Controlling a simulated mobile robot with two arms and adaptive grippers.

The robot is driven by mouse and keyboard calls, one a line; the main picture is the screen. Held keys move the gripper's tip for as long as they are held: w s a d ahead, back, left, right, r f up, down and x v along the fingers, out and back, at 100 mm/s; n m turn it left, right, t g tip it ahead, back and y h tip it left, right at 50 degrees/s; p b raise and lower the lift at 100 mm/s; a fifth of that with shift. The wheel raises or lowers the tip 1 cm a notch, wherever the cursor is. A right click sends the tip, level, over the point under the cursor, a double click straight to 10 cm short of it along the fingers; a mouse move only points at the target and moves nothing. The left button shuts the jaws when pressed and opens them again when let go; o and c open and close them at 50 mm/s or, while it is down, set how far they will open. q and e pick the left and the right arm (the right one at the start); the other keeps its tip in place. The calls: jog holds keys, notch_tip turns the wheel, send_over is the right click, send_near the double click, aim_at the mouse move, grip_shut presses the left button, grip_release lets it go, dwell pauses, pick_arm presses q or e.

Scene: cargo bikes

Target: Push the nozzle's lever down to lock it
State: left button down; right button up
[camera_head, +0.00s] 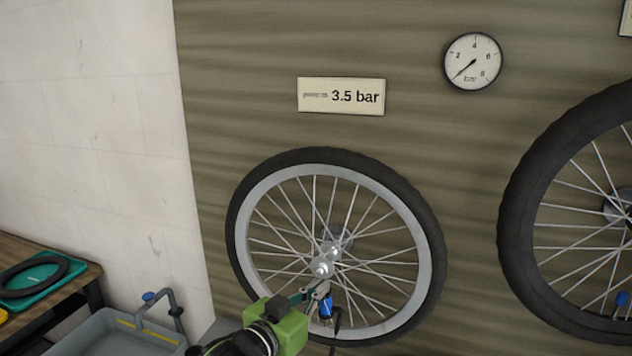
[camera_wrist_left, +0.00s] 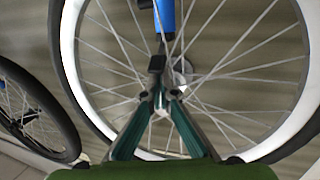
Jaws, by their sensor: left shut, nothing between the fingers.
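The nozzle (camera_head: 326,306) is a blue body with a dark hose below it, in front of the lower spokes of the middle wheel. It also shows at the top of the left wrist view as a blue cylinder (camera_wrist_left: 165,18). A small dark piece (camera_wrist_left: 157,63) sits just below it, between it and my fingertips; I cannot tell whether this is the lever. My left gripper (camera_head: 318,291), green with dark teal fingers, is shut and empty. Its fingertips (camera_wrist_left: 159,98) are close to the nozzle; I cannot tell whether they touch it. My right gripper is not in view.
The middle wheel (camera_head: 427,243) stands before a wooden wall, with a 3.5 bar sign (camera_head: 341,96) and a pressure gauge (camera_head: 473,61) above. Another wheel (camera_head: 520,228) is at the right. A grey basin (camera_head: 88,336) and a bench with a teal tray are at the lower left.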

pick_arm(q)
jog(key=shift+f, duration=0.1)
jog(key=shift+f+b, duration=1.15)
jog(key=shift+f, duration=0.95)
jog(key=shift+s+r, duration=0.1)
jog(key=shift+s+a+p, duration=0.1)
jog(key=shift+s+p, duration=0.2)
jog(key=shift+p, duration=0.1)
jog(key=s+a+p, duration=0.2)
jog(key=s+p, duration=0.2)
jog(key=s, duration=0.4)
jog(key=shift+r, duration=0.45)
jog(key=shift+w, duration=0.1)
